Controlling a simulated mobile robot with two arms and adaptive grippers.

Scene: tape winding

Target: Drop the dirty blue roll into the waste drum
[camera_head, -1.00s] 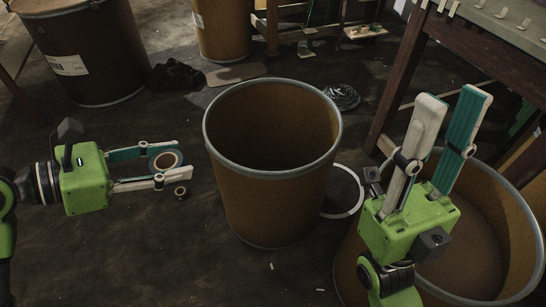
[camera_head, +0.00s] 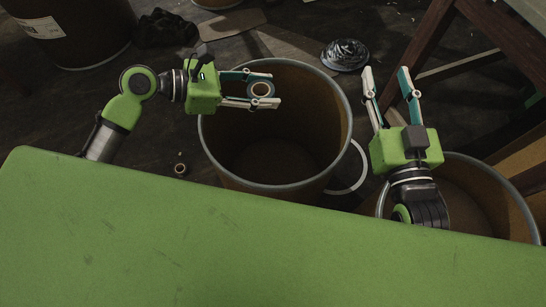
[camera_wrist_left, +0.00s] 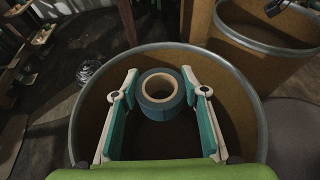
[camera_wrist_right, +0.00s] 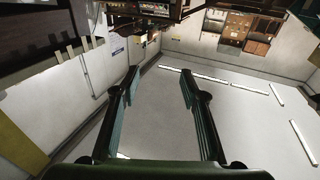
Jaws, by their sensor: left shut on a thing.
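The blue roll (camera_head: 261,90) with a tan core is held between the fingers of my left gripper (camera_head: 262,91). In the left wrist view the roll (camera_wrist_left: 158,107) sits between the two teal finger pads of my left gripper (camera_wrist_left: 160,110). The waste drum (camera_head: 222,170), brown with a grey rim, stands open below it. The roll is over the drum's mouth. The drum's rim also shows in the left wrist view (camera_wrist_left: 262,130). My right gripper (camera_head: 391,95) is open and empty, fingers pointing up, to the right of the drum; it also shows in the right wrist view (camera_wrist_right: 160,95).
Another open drum (camera_head: 500,185) stands at the right, below my right arm. A small brown ring (camera_head: 180,169) and a white ring (camera_head: 352,168) lie on the floor. A crumpled dark bundle (camera_head: 345,54) lies behind the drum. A wooden table (camera_head: 520,30) is at the right.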

